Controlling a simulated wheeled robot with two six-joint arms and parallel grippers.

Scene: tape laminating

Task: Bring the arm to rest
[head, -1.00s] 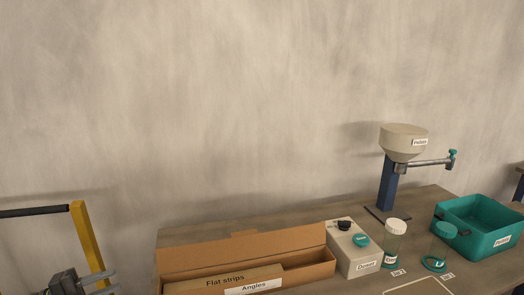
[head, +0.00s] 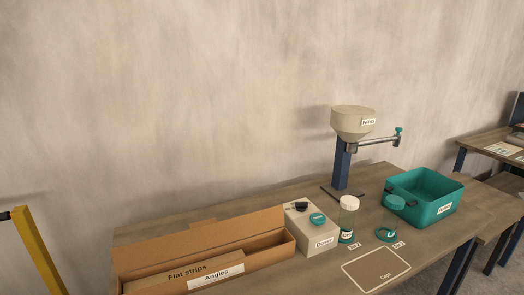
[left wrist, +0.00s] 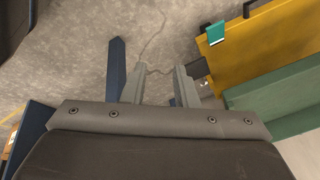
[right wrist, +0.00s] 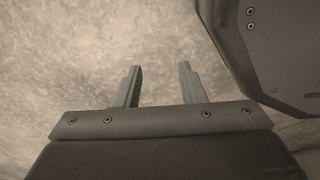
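My left gripper (left wrist: 159,88) shows in the left wrist view with its two fingers apart and nothing between them. The floor and a dark blue post lie behind it. My right gripper (right wrist: 160,85) shows in the right wrist view, also with its fingers apart and empty, over bare grey floor. Neither gripper shows in the head view now. No tape can be made out.
A table holds a cardboard box (head: 262,225), a doser (head: 306,240), a hopper (head: 354,122), a capped jar (head: 348,220), a teal bin (head: 440,207) and a mat (head: 376,268). A yellow post (head: 38,252) stands left. The left wrist view shows a yellow panel (left wrist: 262,50) close by.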

